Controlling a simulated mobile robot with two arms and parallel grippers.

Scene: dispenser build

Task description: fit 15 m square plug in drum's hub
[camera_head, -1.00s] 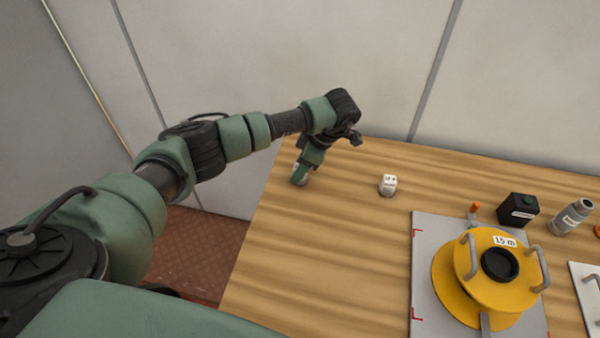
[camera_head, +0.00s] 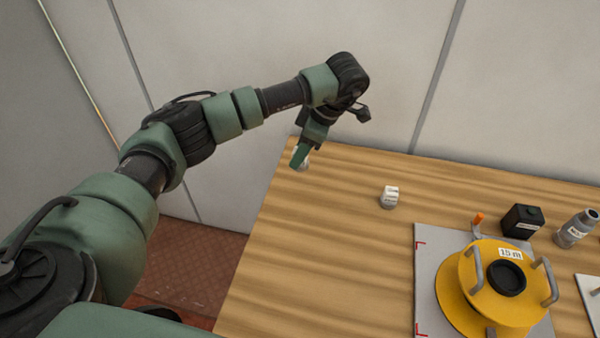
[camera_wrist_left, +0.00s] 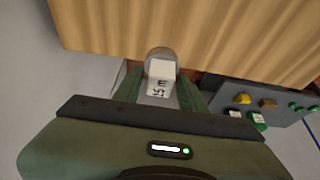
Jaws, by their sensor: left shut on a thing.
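My left gripper (camera_head: 301,163) is shut on a pale plug at the table's back left corner. In the left wrist view the plug (camera_wrist_left: 161,68) sits between the fingers, with a light square top, a rounded grey end and a "15 m" label. In the head view the fingers hide most of it. The yellow drum (camera_head: 465,303) lies at the lower right with a "15 m" label on top. Its hub (camera_head: 507,278) is a dark round opening, and nothing shows in it. The gripper is well left of the drum. My right gripper is not in view.
Another small white plug (camera_head: 389,197) stands on the table (camera_head: 330,240) between gripper and drum; its label is unreadable. The drum rests on a grey plate (camera_head: 425,270) with red corner marks. A black box (camera_head: 522,221) and a grey cylinder (camera_head: 576,229) stand behind it.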

